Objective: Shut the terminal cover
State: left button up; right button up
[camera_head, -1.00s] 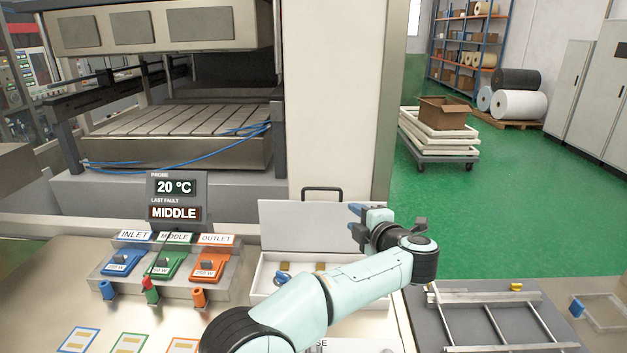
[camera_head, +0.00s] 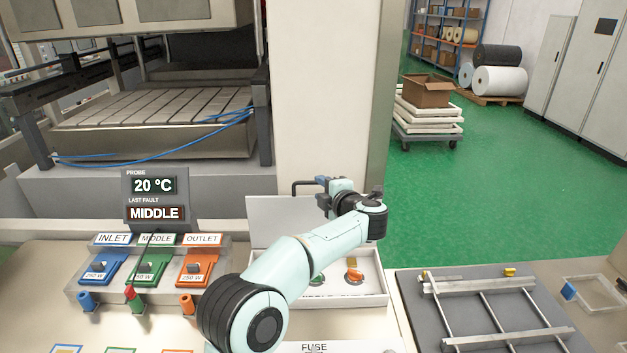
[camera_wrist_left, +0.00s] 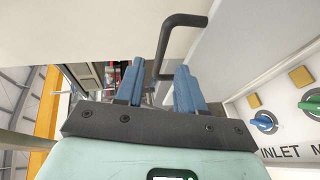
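The terminal cover (camera_head: 268,212) is a pale lid standing raised at the back of the white terminal box (camera_head: 374,299). Its dark handle (camera_head: 304,187) is at the top edge; it also shows in the wrist view (camera_wrist_left: 168,45). My left gripper (camera_head: 322,181) is at the handle, at the top of the cover. In the wrist view its blue fingers (camera_wrist_left: 158,85) stand apart, with the lower end of the handle's bar in line with the gap between them. I cannot tell whether they touch it. My left arm hides part of the cover and box. My right gripper is out of view.
In the box are an orange knob (camera_head: 354,276) and, in the wrist view, a blue knob (camera_wrist_left: 264,122) and a green knob (camera_wrist_left: 312,106). A probe display (camera_head: 154,198) and coloured switches stand left. A grey board with a metal frame (camera_head: 490,300) lies right.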

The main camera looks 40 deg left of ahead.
aim_at(315, 183)
pick_arm(q)
jog(key=p+x, duration=0.1)
jog(key=x, duration=0.5)
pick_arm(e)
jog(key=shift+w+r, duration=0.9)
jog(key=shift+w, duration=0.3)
pick_arm(q)
grip_shut()
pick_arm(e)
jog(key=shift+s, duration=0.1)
